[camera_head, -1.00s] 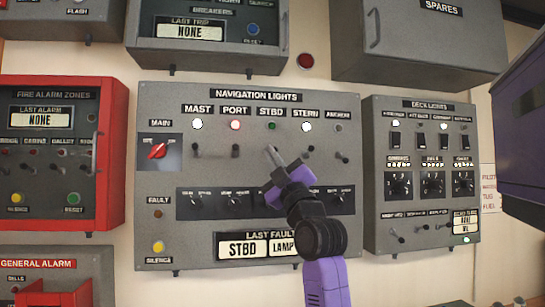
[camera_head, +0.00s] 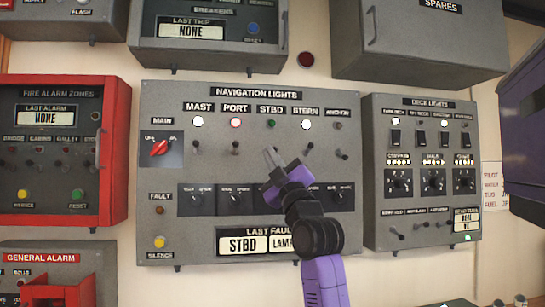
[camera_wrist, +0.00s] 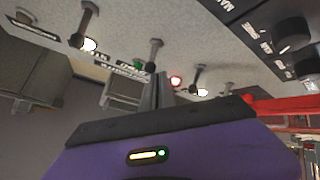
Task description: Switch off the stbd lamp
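The navigation lights panel (camera_head: 165,225) faces me, with a STBD label over a dark green stbd lamp (camera_head: 271,124). The mast, port and stern lamps beside it glow. The stbd lamp also shows green in the wrist view (camera_wrist: 138,65), by the stbd toggle switch (camera_wrist: 155,46). My gripper (camera_head: 269,152) is just below the stbd lamp and covers that switch in the head view. In the wrist view its fingers (camera_wrist: 157,78) are together, with nothing seen between them, close to the switch; I cannot tell if they touch it.
The port switch (camera_head: 236,149) and stern switch (camera_head: 307,150) flank my fingers closely. A row of knobs (camera_head: 234,198) lies below. The last fault display (camera_head: 243,244) reads STBD LAMP. The red fire alarm box (camera_head: 118,150) and deck lights panel (camera_head: 375,220) stand either side.

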